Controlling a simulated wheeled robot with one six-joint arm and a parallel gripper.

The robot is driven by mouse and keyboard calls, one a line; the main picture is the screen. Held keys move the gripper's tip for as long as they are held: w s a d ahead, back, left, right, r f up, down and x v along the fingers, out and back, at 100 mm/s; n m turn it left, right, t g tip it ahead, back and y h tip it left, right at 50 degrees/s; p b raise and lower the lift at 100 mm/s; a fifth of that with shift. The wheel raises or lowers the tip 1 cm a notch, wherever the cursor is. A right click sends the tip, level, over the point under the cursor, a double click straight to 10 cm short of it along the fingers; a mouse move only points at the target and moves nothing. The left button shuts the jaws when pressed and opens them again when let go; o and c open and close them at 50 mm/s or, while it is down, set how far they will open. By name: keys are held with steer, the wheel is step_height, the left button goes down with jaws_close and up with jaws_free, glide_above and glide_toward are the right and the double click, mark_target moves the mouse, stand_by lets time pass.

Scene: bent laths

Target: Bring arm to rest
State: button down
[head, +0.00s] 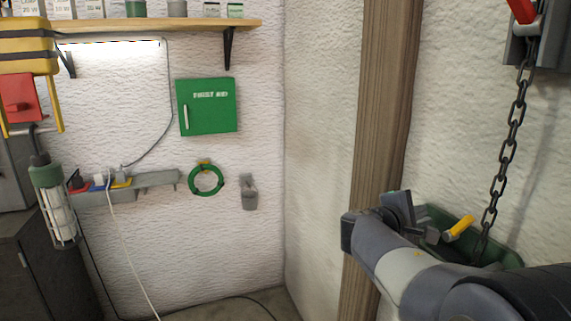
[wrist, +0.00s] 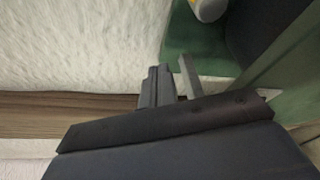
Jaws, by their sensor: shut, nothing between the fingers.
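My arm reaches in from the lower right of the head view, in front of the wooden post and the right wall. My gripper (head: 400,208) is at its far end, partly hidden by my own wrist. In the wrist view my gripper (wrist: 162,86) shows its dark fingers together, with nothing seen between them. A green bin (head: 505,254) is close beside and behind my arm, and its green side also fills the upper right of the wrist view (wrist: 188,50). I cannot tell whether the gripper touches the bin.
A chain (head: 507,150) hangs at the right, down to the bin. A yellow handle (head: 460,227) sticks up at the bin. The wooden post (head: 385,90) stands behind my gripper. A green first aid box (head: 207,106) and a shelf (head: 150,24) are on the far wall.

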steer(key=b+v, duration=0.1)
steer(key=v, duration=0.7)
steer(key=shift+a, duration=0.25)
steer(key=shift+s+d+r, duration=0.15)
